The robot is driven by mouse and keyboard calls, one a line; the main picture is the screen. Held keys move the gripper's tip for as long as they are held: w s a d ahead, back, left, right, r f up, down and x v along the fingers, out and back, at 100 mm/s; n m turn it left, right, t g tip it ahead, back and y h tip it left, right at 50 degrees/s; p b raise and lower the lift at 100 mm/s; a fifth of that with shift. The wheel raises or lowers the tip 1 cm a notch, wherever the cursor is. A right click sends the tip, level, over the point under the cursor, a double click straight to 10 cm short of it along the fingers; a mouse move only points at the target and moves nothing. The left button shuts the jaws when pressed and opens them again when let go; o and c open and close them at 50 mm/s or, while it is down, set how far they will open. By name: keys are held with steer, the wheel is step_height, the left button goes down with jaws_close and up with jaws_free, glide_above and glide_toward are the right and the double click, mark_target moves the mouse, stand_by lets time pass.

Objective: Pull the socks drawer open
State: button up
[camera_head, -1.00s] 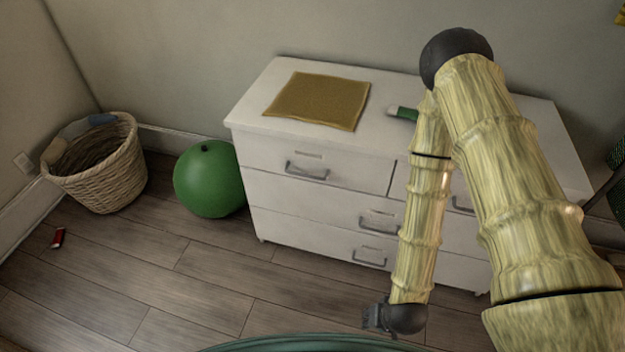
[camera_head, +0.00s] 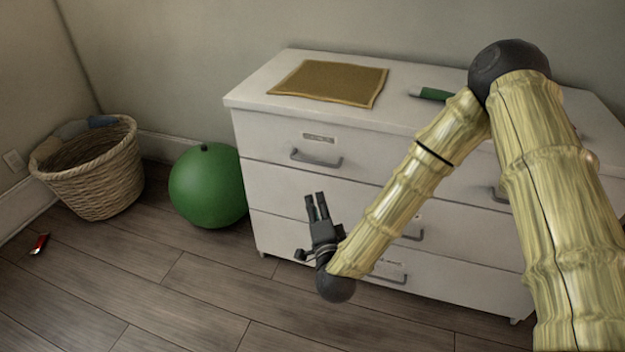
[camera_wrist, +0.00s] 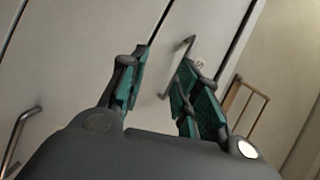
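A white chest of drawers (camera_head: 275,187) stands against the wall, all its drawers closed. The top left drawer has a grey bar handle (camera_head: 316,160) below a small label (camera_head: 318,137) that is too small to read. In the wrist view, a bar handle (camera_wrist: 180,62) shows ahead between my fingers, beside a label (camera_wrist: 200,63) with part of an "S". My gripper (camera_head: 316,196) points up in front of the chest's left side, below the top left handle. Its teal-padded fingers (camera_wrist: 163,95) are apart, with nothing held.
A second handle (camera_wrist: 18,140) shows at the wrist view's left. A yellow-brown mat (camera_head: 328,84) and a green object (camera_head: 430,94) lie on the chest. A green ball (camera_head: 208,187), a wicker basket (camera_head: 95,185) and a red item (camera_head: 40,244) are on the floor. Floor in front is clear.

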mark_target(312, 162)
steer(key=w+r+m+b, duration=0.1)
steer(key=w, duration=0.3)
steer(key=w+a+r+m+t+b, duration=0.1)
steer(key=w+r, duration=0.1)
steer(key=w, duration=0.2)
steer(key=w+r+t+h+b, duration=0.1)
steer(key=w+r+b, duration=0.1)
steer(key=w, duration=0.2)
steer(key=shift+w+a+m, duration=0.15)
steer(key=shift+w+m, duration=0.2)
steer(key=shift+m, duration=0.05)
steer(key=shift+c, duration=0.2)
jaws_close()
